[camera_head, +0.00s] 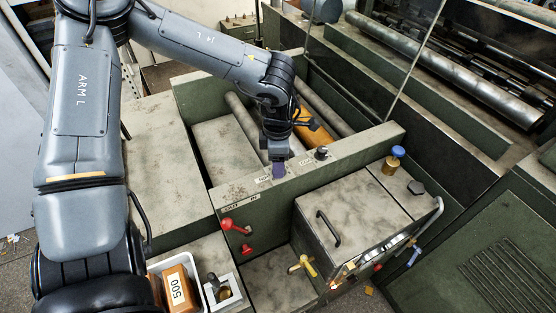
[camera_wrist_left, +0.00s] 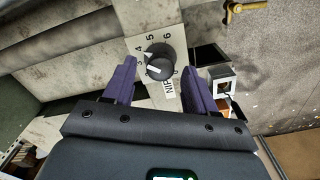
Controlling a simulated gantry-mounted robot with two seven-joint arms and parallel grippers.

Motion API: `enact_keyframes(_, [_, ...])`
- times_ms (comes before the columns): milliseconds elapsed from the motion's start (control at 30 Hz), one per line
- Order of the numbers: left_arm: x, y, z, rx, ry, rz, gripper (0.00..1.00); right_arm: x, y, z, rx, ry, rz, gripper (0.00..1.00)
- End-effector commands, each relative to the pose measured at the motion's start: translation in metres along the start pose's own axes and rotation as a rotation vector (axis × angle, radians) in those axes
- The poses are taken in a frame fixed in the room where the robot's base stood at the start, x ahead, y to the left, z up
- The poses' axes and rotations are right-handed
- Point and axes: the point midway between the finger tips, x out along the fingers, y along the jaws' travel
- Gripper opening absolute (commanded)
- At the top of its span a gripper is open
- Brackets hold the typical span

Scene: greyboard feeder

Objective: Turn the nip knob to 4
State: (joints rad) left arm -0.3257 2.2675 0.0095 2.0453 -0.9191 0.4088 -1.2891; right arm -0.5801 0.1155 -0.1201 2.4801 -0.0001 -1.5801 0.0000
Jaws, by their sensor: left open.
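The nip knob (camera_wrist_left: 158,66) is a round black knob on a pale plate in the left wrist view, beside the "NIP" label. Its dial numbers curve around its upper left, with 4, 5 and 6 readable. A white mark shows on the knob's left part; I cannot tell exactly which number it points to. My left gripper (camera_wrist_left: 160,82) is open, its purple fingers on either side of the knob, with visible gaps. In the head view the left gripper (camera_head: 278,169) points down over the panel top (camera_head: 300,157) and hides the nip knob. My right gripper is not in view.
Another black knob (camera_head: 321,152) stands right of the gripper on the same panel. A red lever (camera_head: 235,226) and a yellow handle (camera_head: 303,265) lie in front. A grey box (camera_head: 355,215) with a handle stands at right. An orange roller (camera_head: 318,130) lies behind.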

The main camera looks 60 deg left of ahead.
Motion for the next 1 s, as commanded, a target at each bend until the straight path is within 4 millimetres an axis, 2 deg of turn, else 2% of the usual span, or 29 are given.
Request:
enact_keyframes(167, [-0.003,0.000,0.000,0.000,0.000,0.000,0.56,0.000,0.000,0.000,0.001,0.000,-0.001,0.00])
enact_keyframes(267, [-0.011,0.000,0.001,0.000,-0.002,0.001,0.56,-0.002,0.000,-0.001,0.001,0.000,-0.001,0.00])
enact_keyframes(700, [-0.082,0.001,0.000,0.000,-0.002,0.004,0.56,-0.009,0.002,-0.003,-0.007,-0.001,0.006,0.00])
enact_keyframes(833, [-0.097,0.001,0.000,0.000,-0.001,0.003,0.56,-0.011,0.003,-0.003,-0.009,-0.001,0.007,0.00])
enact_keyframes(1000, [-0.107,0.000,0.000,-0.001,0.000,0.001,0.56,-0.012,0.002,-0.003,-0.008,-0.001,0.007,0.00])
